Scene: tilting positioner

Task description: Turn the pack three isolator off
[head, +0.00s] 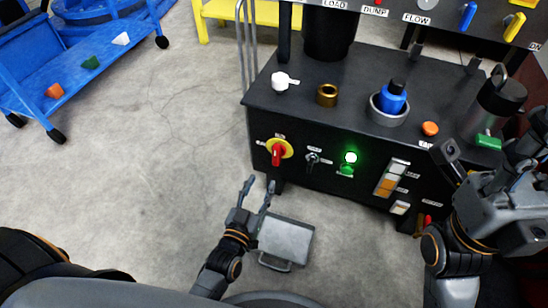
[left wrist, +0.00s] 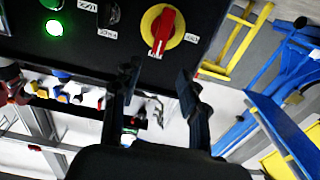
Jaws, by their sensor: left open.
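The isolator (head: 279,152) is a red handle on a round yellow plate, at the left end of the black console's front panel. Its handle stands roughly upright in the head view. It also shows in the left wrist view (left wrist: 163,30), with small labels around it that I cannot read. My left gripper (head: 258,186) is open and empty, below and left of the isolator in the head view. In the left wrist view its fingertips (left wrist: 159,78) are apart, below the handle and not touching it. My right gripper (head: 487,165) is at the console's right end, its fingers partly unclear.
A black selector switch (head: 312,158) and a lit green button (head: 349,158) sit right of the isolator. The console top (head: 300,110) carries a white lever, a brass ring and a blue part. A grey case (head: 286,240) lies on the floor below.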

